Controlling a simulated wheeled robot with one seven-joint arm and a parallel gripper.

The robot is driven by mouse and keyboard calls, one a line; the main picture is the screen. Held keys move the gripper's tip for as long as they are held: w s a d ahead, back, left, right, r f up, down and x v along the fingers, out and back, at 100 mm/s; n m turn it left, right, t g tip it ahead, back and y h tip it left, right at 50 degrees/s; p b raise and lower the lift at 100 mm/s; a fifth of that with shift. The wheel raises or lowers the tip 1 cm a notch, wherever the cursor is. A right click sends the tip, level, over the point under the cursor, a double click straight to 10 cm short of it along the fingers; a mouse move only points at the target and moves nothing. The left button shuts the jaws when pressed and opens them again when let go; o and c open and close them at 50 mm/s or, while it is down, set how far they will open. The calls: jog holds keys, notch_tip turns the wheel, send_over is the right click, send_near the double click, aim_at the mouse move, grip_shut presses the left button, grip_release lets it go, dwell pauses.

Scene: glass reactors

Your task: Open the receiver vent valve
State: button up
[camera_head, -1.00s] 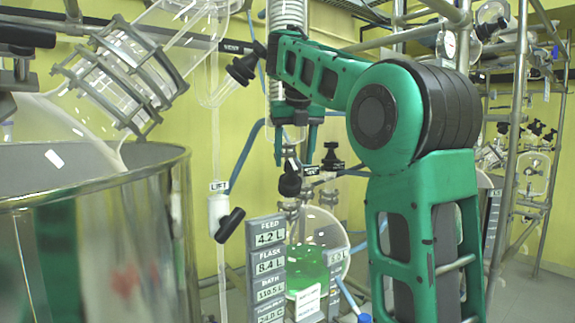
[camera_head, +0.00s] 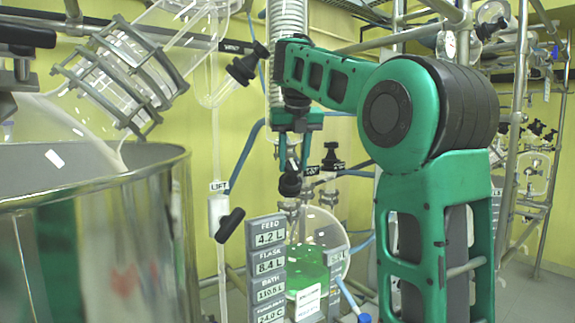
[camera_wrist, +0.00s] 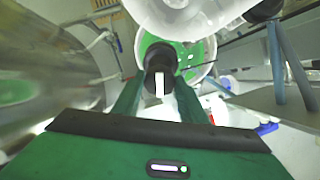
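A black valve knob (camera_head: 290,184) stands above the round glass flask holding green liquid (camera_head: 312,268). My gripper (camera_head: 293,160) points down over this knob, its two green fingers spread. In the wrist view the knob (camera_wrist: 161,62), with a white mark on its near side, lies between and just beyond the fingertips (camera_wrist: 160,82). I cannot tell whether the fingers touch it. A second black knob (camera_head: 332,158) with a small label stands just right of my gripper. Another black knob (camera_head: 247,64), up left, has a label reading VENT. Which one is the receiver's vent is not clear.
A large metal vessel (camera_head: 150,235) fills the left. A grey readout post (camera_head: 268,260) stands before the flask. A LIFT-labelled valve with a black handle (camera_head: 230,225) is at left of centre. Metal frame poles (camera_head: 515,130) stand at the right.

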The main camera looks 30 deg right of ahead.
jog(key=shift+c, duration=1.3)
jog(key=shift+a, duration=0.4)
jog(key=shift+d, duration=0.25)
jog(key=shift+w+n, duration=0.1)
jog(key=shift+n, duration=0.4)
